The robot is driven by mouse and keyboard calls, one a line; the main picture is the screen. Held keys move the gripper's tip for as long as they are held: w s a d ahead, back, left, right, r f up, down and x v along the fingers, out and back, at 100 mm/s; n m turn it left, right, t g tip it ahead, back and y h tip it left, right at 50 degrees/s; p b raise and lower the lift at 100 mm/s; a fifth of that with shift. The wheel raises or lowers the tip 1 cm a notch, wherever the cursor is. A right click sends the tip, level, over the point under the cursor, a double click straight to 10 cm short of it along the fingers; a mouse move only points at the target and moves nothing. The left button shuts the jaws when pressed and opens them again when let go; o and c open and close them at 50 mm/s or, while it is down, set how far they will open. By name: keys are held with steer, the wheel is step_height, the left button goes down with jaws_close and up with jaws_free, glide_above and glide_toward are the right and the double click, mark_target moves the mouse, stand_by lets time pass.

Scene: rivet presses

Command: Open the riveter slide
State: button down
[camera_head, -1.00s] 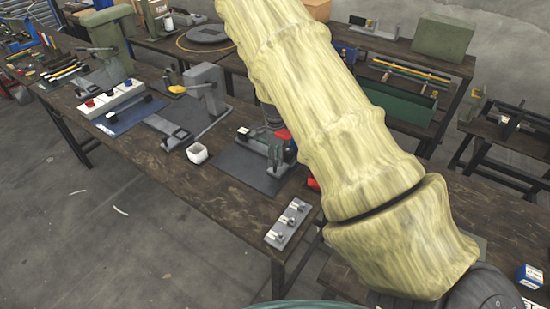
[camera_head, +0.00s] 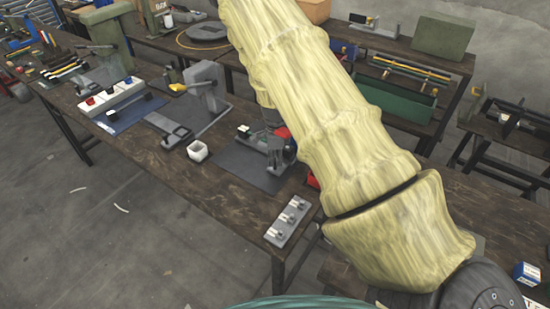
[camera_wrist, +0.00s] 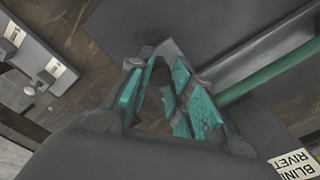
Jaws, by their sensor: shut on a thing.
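The riveter (camera_head: 255,142) sits on a dark grey mat (camera_head: 240,168) at the middle of the workbench, partly hidden by my arm and gripper. My gripper (camera_head: 280,143) is at its right end, pointing down. In the wrist view my gripper (camera_wrist: 160,88) has teal pads and is shut on a small grey part, which I take for the riveter slide; the fingers hide most of it. A grey channel-like body (camera_wrist: 258,48) and a green rod (camera_wrist: 268,76) run off to the right from the fingers. How far the slide is open cannot be told.
A label reading "BLIND RIVET" (camera_wrist: 295,163) lies at the lower right of the wrist view. A white cup (camera_head: 197,151), a grey lever press (camera_head: 206,88) and a plate with several pegs (camera_head: 287,221) stand nearby on the bench.

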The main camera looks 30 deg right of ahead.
steer(key=s+a, duration=0.1)
steer(key=a, duration=0.3)
steer(key=s+a, duration=0.2)
steer(key=a, duration=0.2)
steer(key=s+a, duration=0.2)
steer(key=a, duration=0.2)
steer(key=shift+a+p, duration=0.2)
steer(key=shift+p, duration=0.1)
steer(key=c, duration=1.3)
jaws_free()
steer(key=shift+o, duration=0.2)
step_height(320, 180, up, 12)
